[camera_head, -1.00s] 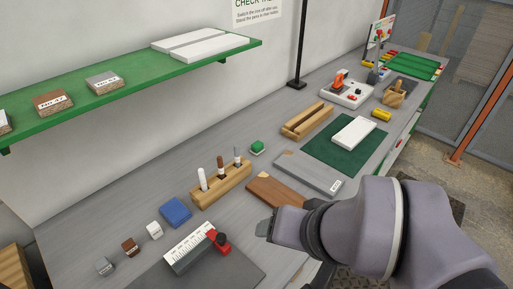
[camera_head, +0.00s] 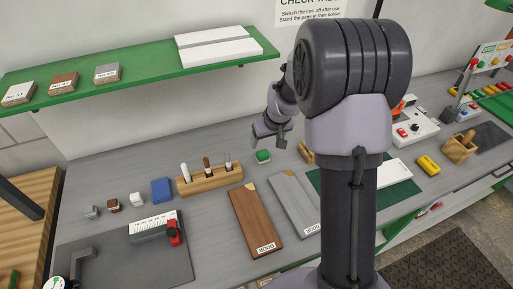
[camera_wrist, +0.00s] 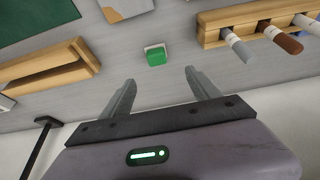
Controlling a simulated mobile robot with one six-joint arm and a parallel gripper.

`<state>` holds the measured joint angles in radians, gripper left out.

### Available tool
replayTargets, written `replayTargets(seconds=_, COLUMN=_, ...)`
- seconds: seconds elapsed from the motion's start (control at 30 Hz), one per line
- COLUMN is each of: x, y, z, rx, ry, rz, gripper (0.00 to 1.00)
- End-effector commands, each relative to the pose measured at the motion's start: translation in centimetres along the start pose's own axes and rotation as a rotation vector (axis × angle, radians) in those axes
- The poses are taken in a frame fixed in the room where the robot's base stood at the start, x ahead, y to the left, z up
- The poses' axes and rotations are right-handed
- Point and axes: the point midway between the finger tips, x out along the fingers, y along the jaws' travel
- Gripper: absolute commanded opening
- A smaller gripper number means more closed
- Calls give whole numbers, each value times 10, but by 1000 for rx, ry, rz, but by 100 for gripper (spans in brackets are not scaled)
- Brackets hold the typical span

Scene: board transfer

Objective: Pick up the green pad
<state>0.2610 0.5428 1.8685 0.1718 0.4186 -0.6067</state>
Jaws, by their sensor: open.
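The green pad (camera_head: 263,156) is a small green block on a pale base, lying on the grey bench to the right of the wooden pen holder. In the wrist view the green pad (camera_wrist: 155,57) lies beyond the fingertips, near the middle between them. My gripper (camera_head: 270,132) hangs above the bench near the pad. In the wrist view my gripper (camera_wrist: 159,78) has its two fingers wide apart with nothing between them. The pad is apart from both fingers.
The wooden holder (camera_head: 210,180) with several pens stands left of the pad. A wooden trough (camera_wrist: 45,72) lies on the other side. Brown (camera_head: 255,220) and grey (camera_head: 295,204) boards lie in front. The green shelf (camera_head: 140,76) is on the wall behind.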

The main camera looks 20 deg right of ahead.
Motion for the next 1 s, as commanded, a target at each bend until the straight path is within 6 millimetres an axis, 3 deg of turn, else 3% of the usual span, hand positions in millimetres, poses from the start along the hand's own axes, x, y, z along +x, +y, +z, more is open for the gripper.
replayTargets(seconds=0.03, x=20, y=0, z=2, rx=0, ry=-3, rz=-1, gripper=71)
replayTargets(seconds=0.13, x=48, y=0, z=2, rx=1, ry=-2, rz=-1, gripper=71)
replayTargets(seconds=0.37, x=80, y=0, z=2, rx=2, ry=0, rz=0, gripper=71)
replayTargets(seconds=0.53, x=115, y=6, z=6, rx=3, ry=-2, rz=-1, gripper=71)
replayTargets(seconds=0.67, x=127, y=5, z=5, rx=1, ry=0, rz=0, gripper=71)
replayTargets(seconds=0.87, x=127, y=5, z=4, rx=1, ry=0, rz=0, gripper=71)
replayTargets(seconds=1.0, x=127, y=5, z=4, rx=2, ry=0, rz=0, gripper=43)
